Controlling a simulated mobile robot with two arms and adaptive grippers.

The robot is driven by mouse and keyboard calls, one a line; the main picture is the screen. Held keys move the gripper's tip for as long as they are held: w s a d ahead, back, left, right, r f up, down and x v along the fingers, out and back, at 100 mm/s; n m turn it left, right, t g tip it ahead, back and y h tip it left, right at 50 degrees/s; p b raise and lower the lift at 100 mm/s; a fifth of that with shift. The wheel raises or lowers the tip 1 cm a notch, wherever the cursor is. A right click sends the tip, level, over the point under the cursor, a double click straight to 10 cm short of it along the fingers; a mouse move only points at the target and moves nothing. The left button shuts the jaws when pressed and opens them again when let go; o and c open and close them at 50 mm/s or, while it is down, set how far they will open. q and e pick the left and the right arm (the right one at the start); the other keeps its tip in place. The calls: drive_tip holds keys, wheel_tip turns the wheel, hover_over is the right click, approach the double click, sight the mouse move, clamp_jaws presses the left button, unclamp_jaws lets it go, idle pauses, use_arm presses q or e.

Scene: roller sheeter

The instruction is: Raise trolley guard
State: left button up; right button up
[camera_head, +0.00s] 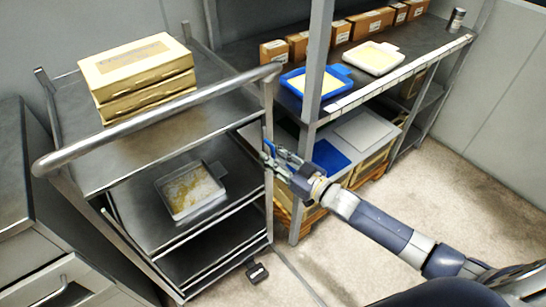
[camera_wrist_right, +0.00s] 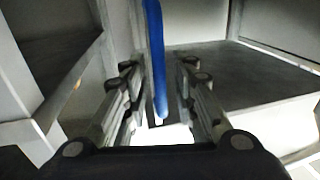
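The metal trolley (camera_head: 150,131) stands at the left with a thick tubular handle (camera_head: 160,112) across its top. My right gripper (camera_head: 268,155) is beside the trolley's near right post. In the right wrist view, my right gripper (camera_wrist_right: 158,75) is open, with its fingers on either side of a narrow blue upright strip (camera_wrist_right: 155,55). A gap shows on both sides, so the strip is not gripped. I cannot tell for sure whether this strip is the trolley guard. My left gripper is not in view.
Yellowish boxes (camera_head: 138,70) are stacked on the trolley's top, and a grey tray (camera_head: 190,190) is on its lower shelf. The rack (camera_head: 340,101) at right holds trays and brown boxes. Floor is clear at right.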

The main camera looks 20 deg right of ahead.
sight(273, 147)
clamp_jaws()
wheel_tip(273, 147, up, 6)
drive_tip(key=p, duration=0.5)
drive_tip(key=shift+f, duration=0.2)
drive_tip(key=shift+w, duration=0.1)
drive_tip(key=shift+o, duration=1.7)
unclamp_jaws()
drive_tip(key=shift+s+d, duration=0.1)
drive_tip(key=shift+s, duration=0.1)
